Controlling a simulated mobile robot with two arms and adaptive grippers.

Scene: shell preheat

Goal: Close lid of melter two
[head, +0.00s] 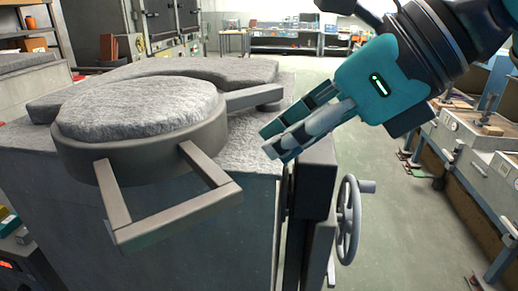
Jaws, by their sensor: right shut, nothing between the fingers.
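The melter (190,235) is a large grey box in the left half of the head view. Its round lid (140,107), with a rough grey top and a dark rim, lies flat on the melter's top. A squared metal handle (175,220) sticks out from the lid over the melter's front edge. A bar joins the lid to a pivot (269,103) at the right of the top. My right gripper (273,140) is shut and empty beside the melter's right edge, to the right of the lid and apart from the handle. My left gripper is not in view.
A handwheel (348,220) stands out from the melter's right side, below my right gripper. Grey cabinets (150,25) stand behind on the left, and benches with equipment (470,140) line the right. The floor (400,230) between is open.

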